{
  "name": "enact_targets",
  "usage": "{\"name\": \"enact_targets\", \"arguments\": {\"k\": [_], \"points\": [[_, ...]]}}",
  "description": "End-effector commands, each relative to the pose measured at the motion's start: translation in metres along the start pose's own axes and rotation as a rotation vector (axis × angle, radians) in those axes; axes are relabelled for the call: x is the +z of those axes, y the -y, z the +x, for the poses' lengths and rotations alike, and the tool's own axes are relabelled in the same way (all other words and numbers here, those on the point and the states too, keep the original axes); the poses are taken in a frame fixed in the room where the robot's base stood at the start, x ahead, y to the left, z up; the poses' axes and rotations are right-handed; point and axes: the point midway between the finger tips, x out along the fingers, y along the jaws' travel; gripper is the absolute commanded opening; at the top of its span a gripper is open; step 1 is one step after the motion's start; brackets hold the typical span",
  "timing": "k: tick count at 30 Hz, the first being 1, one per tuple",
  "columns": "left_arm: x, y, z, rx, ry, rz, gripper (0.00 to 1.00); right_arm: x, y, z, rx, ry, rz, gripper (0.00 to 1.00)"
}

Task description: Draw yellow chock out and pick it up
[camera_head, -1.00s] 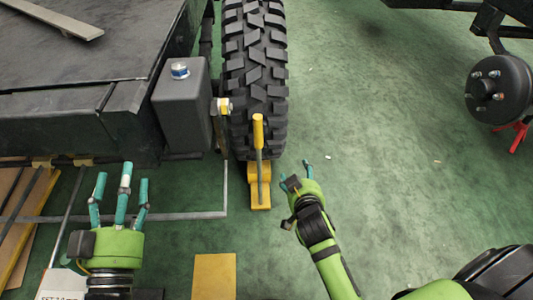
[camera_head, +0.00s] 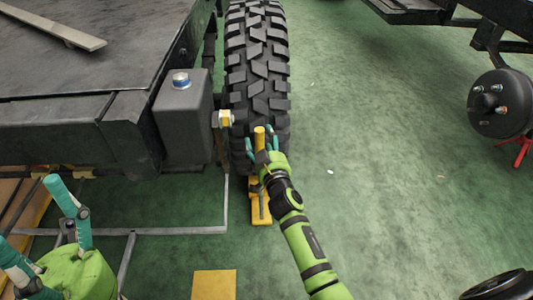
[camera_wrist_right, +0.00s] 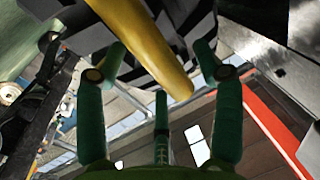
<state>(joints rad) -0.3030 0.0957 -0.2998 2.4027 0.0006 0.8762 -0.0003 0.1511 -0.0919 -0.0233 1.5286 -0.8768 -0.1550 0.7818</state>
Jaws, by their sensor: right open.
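The yellow chock (camera_head: 261,216) stands on the floor against the front of the big black tyre (camera_head: 256,70). Its upright yellow handle (camera_head: 260,136) rises in front of the tread. My right gripper (camera_head: 262,148) is at the handle, with its teal fingers spread around it and partly hiding it. In the right wrist view the handle (camera_wrist_right: 160,50) lies between the open fingers (camera_wrist_right: 158,85), with no clear grip on it. My left gripper (camera_head: 45,220) is at the lower left, its fingers apart and empty, partly cut off by the frame.
A dark chassis with a grey box (camera_head: 183,118) is left of the tyre. A grey floor bar (camera_head: 170,231) runs left of the chock. A yellow floor patch (camera_head: 214,284) lies in front. Green floor to the right is clear up to a wheel hub (camera_head: 499,97).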

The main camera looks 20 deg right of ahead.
Motion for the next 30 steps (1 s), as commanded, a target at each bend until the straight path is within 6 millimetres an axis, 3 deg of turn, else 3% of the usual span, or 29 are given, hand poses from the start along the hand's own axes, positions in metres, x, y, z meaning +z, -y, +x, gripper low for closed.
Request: {"name": "enact_targets", "arguments": {"k": [4,13,14,18,19,30], "points": [[0.001,0.000,0.003,0.007,-0.018,0.002,0.65,0.001,0.000,0.013,0.001,0.000,0.000,0.68],[0.002,0.000,0.004,0.009,-0.018,0.002,0.65,0.000,0.000,0.016,0.001,0.002,0.001,0.68],[0.002,0.000,0.004,0.009,-0.018,0.002,0.65,0.000,0.000,0.016,0.001,0.002,0.001,0.64],[0.002,0.000,0.004,0.009,-0.018,0.002,0.65,0.000,0.000,0.016,0.001,0.002,0.001,0.08],[0.002,0.000,0.004,0.009,-0.018,0.002,0.65,0.000,0.000,0.015,0.001,0.002,0.001,0.00],[0.001,0.000,0.008,0.008,-0.018,0.003,0.65,0.001,0.002,0.005,0.001,0.004,0.002,0.00]]}}
